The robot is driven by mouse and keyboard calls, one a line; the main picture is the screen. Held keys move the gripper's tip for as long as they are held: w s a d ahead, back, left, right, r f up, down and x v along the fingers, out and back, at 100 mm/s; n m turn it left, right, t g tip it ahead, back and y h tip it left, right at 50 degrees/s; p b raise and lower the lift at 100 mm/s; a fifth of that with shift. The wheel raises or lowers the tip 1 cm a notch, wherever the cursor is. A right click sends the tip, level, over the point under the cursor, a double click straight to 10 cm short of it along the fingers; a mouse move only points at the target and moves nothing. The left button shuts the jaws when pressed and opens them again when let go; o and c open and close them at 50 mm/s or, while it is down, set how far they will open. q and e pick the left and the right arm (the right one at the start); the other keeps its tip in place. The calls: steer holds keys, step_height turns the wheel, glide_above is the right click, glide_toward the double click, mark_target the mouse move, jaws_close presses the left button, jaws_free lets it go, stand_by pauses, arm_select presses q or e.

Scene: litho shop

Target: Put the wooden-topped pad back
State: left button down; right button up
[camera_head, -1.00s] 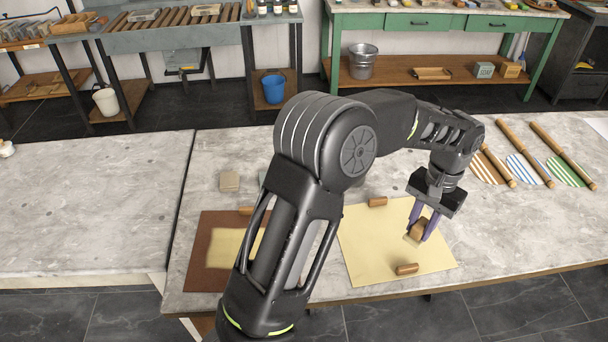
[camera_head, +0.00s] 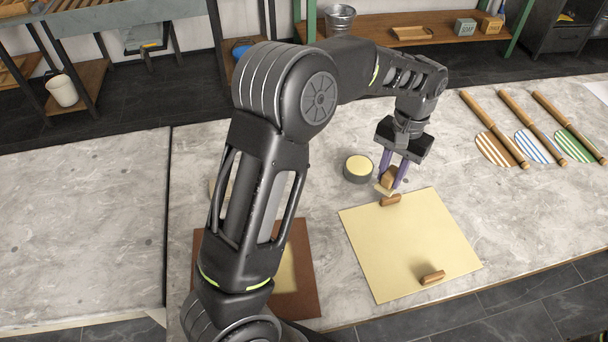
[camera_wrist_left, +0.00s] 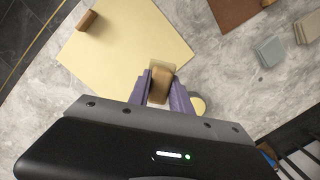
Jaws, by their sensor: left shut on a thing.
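The wooden-topped pad (camera_head: 387,182) is held between the purple fingers of my left gripper (camera_head: 393,176), which is shut on it. In the head view it is over the far edge of the cream sheet (camera_head: 410,245), beside a round dark tin with a cream top (camera_head: 358,168). I cannot tell the exact height of the pad. The left wrist view shows the pad's wooden top (camera_wrist_left: 161,86) between the fingers, with a bit of the round cream top (camera_wrist_left: 197,105) to the right of them. My right gripper is not in view.
Two small wooden blocks, one far (camera_head: 390,200) and one near (camera_head: 432,277), lie on the cream sheet. Several striped fans with wooden rods (camera_head: 533,145) lie at the right. A brown board (camera_head: 305,270) is partly hidden by my left arm. Grey blocks (camera_wrist_left: 270,50) show in the wrist view.

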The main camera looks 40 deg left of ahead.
arm_select(q)
steer(key=a+f+m+b, duration=0.2)
steer(key=a+m+b, duration=0.1)
steer(key=a, duration=0.9)
steer(key=a+f+m+b, duration=0.2)
steer(key=a+m, duration=0.2)
steer(key=a, duration=0.8)
steer(key=shift+s+a+f+m+y+b, duration=0.15)
steer(key=shift+s+f+m+y+b, duration=0.15)
steer(key=shift+s+m+y+b, duration=0.1)
steer(key=shift+f+p, duration=0.45)
steer(key=shift+f, duration=2.7)
steer(key=shift+f+p, duration=0.35)
steer(key=shift+f, duration=1.55)
steer(key=shift+f, duration=0.1)
